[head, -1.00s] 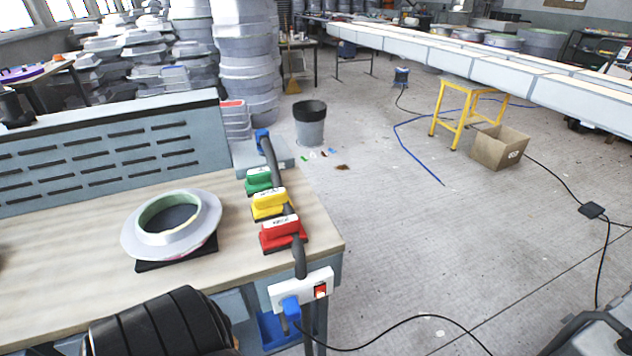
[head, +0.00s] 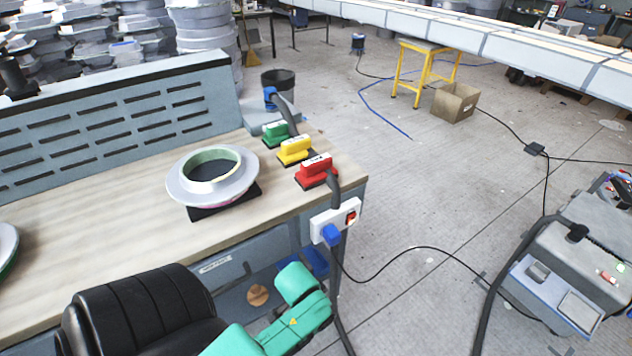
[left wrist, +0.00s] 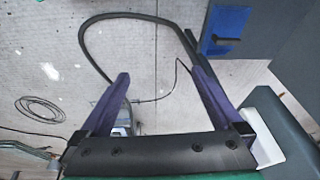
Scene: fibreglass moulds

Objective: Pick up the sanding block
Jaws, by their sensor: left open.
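Three sanding blocks stand in a row near the right edge of the workbench: a green one (head: 277,134), a yellow one (head: 296,150) and a red one (head: 317,170) nearest me. A dark hose shows at both ends of the row. My left arm enters the head view at the bottom, but its gripper is not visible there. In the left wrist view my left gripper (left wrist: 158,76) is open and empty, with floor and a dark hose behind its fingers. No sanding block shows in that view. My right gripper is not in view.
A round grey mould (head: 212,175) sits on a black pad on the workbench (head: 110,235). A power strip (head: 336,219) is fixed at the bench corner. A grey machine (head: 590,255) stands at right. A bin, box (head: 455,103) and yellow stool stand on the floor; cables cross it.

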